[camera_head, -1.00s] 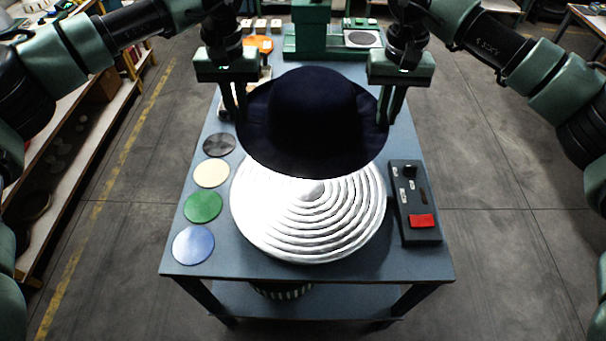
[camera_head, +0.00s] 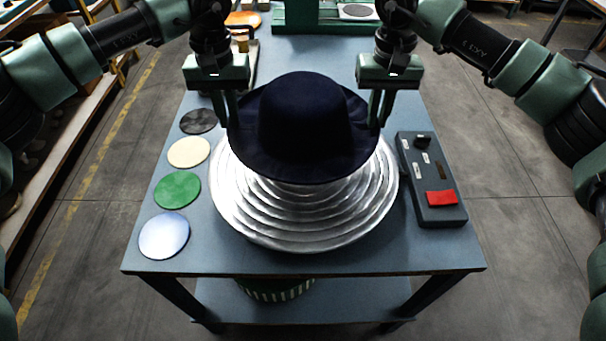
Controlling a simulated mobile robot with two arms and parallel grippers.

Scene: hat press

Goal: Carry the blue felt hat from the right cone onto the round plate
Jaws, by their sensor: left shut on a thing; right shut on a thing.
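The dark blue felt hat (camera_head: 303,115) is held crown up between my two grippers, over the back half of the round plate (camera_head: 300,228). The plate is silver with concentric ridges and lies on the table; the hat's brim hides its back part. My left gripper (camera_head: 232,112) is shut on the brim's left edge. My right gripper (camera_head: 376,112) is shut on the brim's right edge. I cannot tell whether the brim touches the plate. The right cone is not in view.
A control box (camera_head: 433,180) with a red button stands right of the plate. Black, cream, green (camera_head: 177,190) and pale blue discs lie in a column on the left. A green machine base (camera_head: 325,18) is at the back. The blue table's (camera_head: 310,262) front strip is bare.

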